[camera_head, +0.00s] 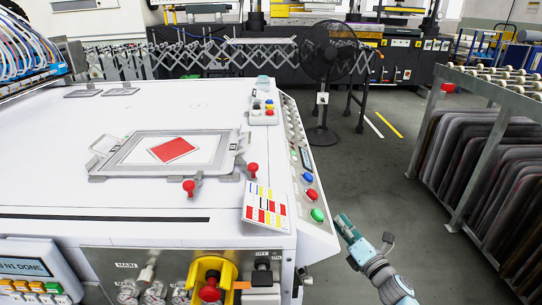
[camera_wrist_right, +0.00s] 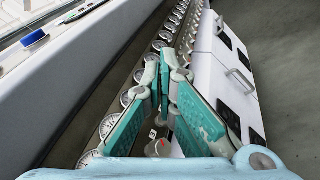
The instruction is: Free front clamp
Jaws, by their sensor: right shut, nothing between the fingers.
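A grey frame (camera_head: 112,168) lies on the white machine table, with a red sheet (camera_head: 173,150) inside it. A clamp with a red knob (camera_head: 189,187) stands at the frame's near edge, and another red-knobbed clamp (camera_head: 252,169) stands at its near right corner. I cannot tell from the picture whether either clamp is tight. My right gripper (camera_head: 346,224) is off the right side of the machine, apart from both clamps. In the right wrist view, its teal fingers (camera_wrist_right: 165,70) are shut and empty. My left gripper is not in view.
A control panel with blue, red and green buttons (camera_head: 312,195) runs along the machine's right edge, near my right gripper. A colour card (camera_head: 266,205) stands at the near right corner. Round gauges (camera_wrist_right: 108,125) line the machine's side. A rack (camera_head: 480,90) stands right, with open floor between.

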